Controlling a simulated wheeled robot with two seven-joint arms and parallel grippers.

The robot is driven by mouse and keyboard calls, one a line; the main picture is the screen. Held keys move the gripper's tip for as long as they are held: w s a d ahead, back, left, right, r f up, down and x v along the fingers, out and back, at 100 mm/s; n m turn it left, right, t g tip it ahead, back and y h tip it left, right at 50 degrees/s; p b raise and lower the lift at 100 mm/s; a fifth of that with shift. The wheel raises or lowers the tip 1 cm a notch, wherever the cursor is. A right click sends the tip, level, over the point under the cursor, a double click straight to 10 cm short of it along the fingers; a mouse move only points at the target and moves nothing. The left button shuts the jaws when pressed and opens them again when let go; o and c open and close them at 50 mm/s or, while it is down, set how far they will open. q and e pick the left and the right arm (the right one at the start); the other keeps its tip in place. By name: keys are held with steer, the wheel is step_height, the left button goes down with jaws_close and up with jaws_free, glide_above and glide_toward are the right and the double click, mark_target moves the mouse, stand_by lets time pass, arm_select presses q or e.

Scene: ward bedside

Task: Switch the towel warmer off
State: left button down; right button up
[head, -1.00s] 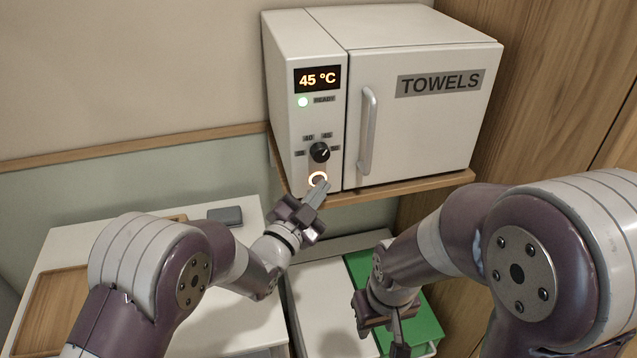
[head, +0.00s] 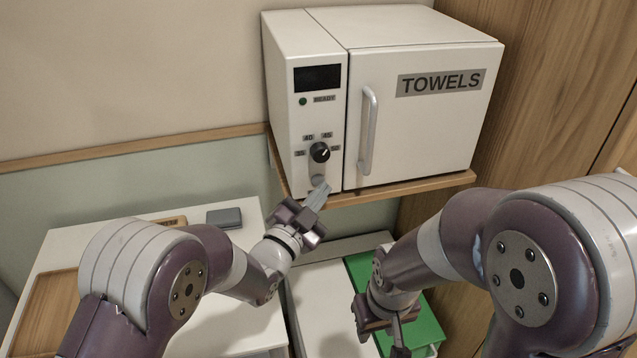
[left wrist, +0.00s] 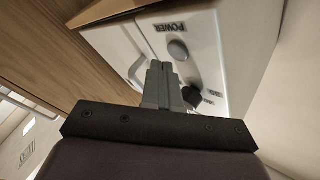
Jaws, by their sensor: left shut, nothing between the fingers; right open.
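The white towel warmer (head: 420,120) stands on a wooden shelf, its door with the handle (head: 368,130) closed. Its display (head: 318,78) is dark and the ready lamp (head: 303,101) is a dull, unlit green. The black dial (head: 320,152) sits above the round power button (head: 318,181), whose ring is unlit. The power button (left wrist: 178,50) shows whole in the left wrist view, beside the POWER label. My left gripper (head: 320,192) is shut and empty, its tips just below and in front of the button, apart from it in the wrist view. My right gripper (head: 400,340) is open and empty, low at the right.
A white bedside top (head: 130,245) at the left holds a wooden tray (head: 50,300) and a small grey object (head: 224,218). A green surface (head: 425,320) lies below my right gripper. A wooden panel (head: 540,90) stands right of the warmer.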

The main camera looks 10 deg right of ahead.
arm_select(q)
steer(key=s, duration=0.6)
steer(key=shift+b, duration=0.35)
steer(key=shift+d, duration=0.1)
stand_by(1.9)
